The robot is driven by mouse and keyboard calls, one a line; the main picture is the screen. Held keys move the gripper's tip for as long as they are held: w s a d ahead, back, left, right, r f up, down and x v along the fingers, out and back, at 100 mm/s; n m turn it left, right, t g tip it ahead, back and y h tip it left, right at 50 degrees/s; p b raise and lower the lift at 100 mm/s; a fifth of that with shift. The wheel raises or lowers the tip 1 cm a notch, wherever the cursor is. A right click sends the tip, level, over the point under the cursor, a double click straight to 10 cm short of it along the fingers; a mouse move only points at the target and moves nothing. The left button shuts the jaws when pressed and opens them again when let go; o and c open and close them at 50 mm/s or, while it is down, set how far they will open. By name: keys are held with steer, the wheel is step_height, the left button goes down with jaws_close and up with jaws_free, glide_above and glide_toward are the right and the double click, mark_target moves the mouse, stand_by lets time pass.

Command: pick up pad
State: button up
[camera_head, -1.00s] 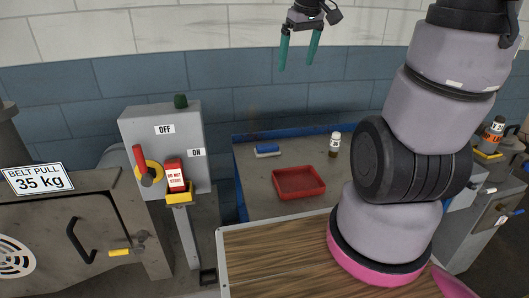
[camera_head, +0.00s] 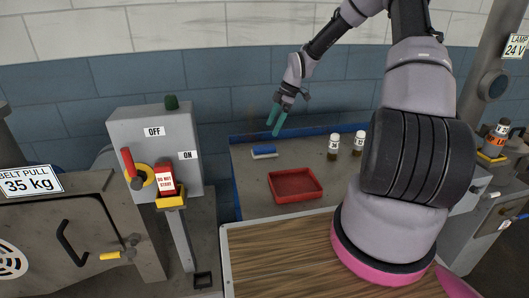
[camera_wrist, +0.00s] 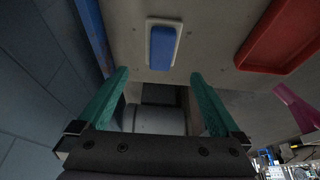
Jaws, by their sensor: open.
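The pad (camera_head: 264,151) is a small blue block with a pale base. It lies on the grey bench top (camera_head: 246,180) near its back left, by the blue back edge. In the wrist view the pad (camera_wrist: 163,46) lies beyond and between my two green fingers, with clear space around it. My gripper (camera_head: 276,124) is open and empty, above and slightly right of the pad in the head view. It is apart from the pad. In the wrist view my gripper (camera_wrist: 160,78) shows both fingers spread wide.
A red tray (camera_head: 295,200) sits in front of the pad on the bench. Two small capped bottles (camera_head: 333,147) and (camera_head: 359,144) stand to the right. A grey switch box (camera_head: 155,145) with a red lever stands left. A blue brick wall (camera_head: 90,95) rises behind.

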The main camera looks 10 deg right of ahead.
mark_target(265, 146)
steer(key=x, duration=0.4)
steer(key=shift+f, duration=0.1)
steer(key=shift+x, duration=3)
steer(key=shift+s+d+f, duration=0.1)
steer(key=shift+f, duration=0.15)
steer(key=c, duration=1.3)
steer(key=shift+r, duration=5.2)
